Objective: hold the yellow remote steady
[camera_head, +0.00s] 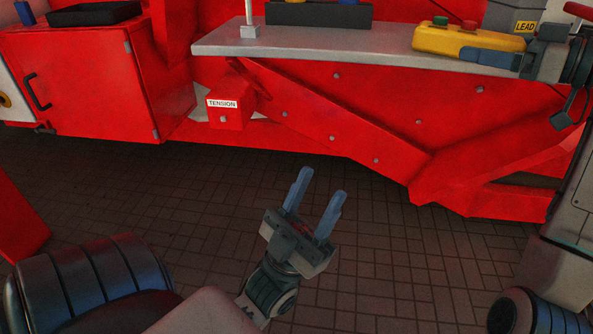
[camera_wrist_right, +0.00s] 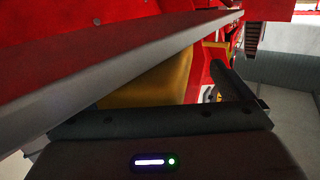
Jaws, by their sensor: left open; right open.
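The yellow remote (camera_head: 440,40), with a green and a red button on top, lies on the grey shelf (camera_head: 300,44) at the upper right of the head view. My right gripper (camera_head: 468,53) reaches in from the right at the remote. One blue finger shows along the remote's near side; the other is hidden. In the right wrist view the remote's yellow side (camera_wrist_right: 155,85) shows ahead of the palm, partly cut off by the shelf edge. Contact cannot be told. My left gripper (camera_head: 322,184) is open and empty above the brick floor, well away from the remote.
The shelf sits on a red machine with a "TENSION" box (camera_head: 226,108). A dark tray (camera_head: 318,14) and a grey "LEAD" box (camera_head: 515,16) stand at the back of the shelf. A red cabinet (camera_head: 85,90) is at the left. The shelf between post (camera_head: 250,22) and remote is mostly clear.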

